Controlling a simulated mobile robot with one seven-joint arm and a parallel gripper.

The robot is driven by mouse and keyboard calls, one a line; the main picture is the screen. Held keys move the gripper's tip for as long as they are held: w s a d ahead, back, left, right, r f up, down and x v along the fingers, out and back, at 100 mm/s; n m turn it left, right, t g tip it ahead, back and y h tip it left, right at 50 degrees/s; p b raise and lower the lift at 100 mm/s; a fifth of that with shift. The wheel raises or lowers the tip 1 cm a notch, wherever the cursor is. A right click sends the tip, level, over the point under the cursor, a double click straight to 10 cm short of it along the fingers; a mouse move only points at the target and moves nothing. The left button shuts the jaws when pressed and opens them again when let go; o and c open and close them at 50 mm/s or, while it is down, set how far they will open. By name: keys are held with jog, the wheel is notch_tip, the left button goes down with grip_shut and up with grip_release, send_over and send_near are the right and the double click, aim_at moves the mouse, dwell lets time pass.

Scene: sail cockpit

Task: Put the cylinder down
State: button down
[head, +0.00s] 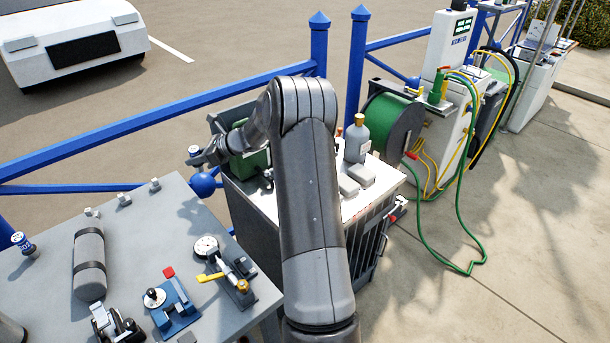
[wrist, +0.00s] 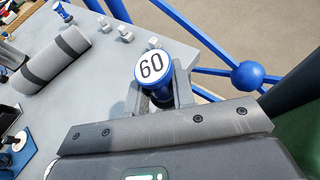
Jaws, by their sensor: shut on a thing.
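My gripper (head: 199,157) is shut on a small blue cylinder (head: 194,149) with a white top. In the head view the cylinder is in the air near the back right corner of the grey table (head: 140,215). Its underside is hidden in the wrist view. A similar blue cylinder (head: 23,243) with a white top stands at the table's left.
A grey roll (head: 89,260), a blue clamp-like device (head: 175,307), a dial gauge (head: 207,249) and several small metal blocks are on the table. Blue railings (head: 130,125) run behind it. A cabinet with a grey bottle (head: 357,140) stands to the right. The table's middle has bare room.

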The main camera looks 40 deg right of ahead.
jog(key=s+d+f+m+t+h, duration=0.1)
jog(key=s+d+m+h, duration=0.1)
jog(key=s+d, duration=0.8)
jog(key=s+d+f+m+t+h, duration=0.15)
jog(key=s+d, duration=0.55)
jog(key=d, duration=0.7)
jog(key=s+d+m+t+h, duration=0.1)
jog(key=s+d+m+h, duration=0.2)
jog(key=s+d, duration=0.7)
jog(key=x, duration=0.4)
jog(key=f+x, duration=0.1)
jog(key=x, duration=0.9)
jog(key=shift+s+d+f, duration=0.15)
jog(key=shift+s+f, duration=0.1)
jog(key=shift+s, duration=0.1)
jog(key=shift+w+f, duration=0.15)
jog(key=shift+f, duration=1.9)
jog(key=shift+f, duration=0.2)
jog(key=c, duration=1.2)
grip_release()
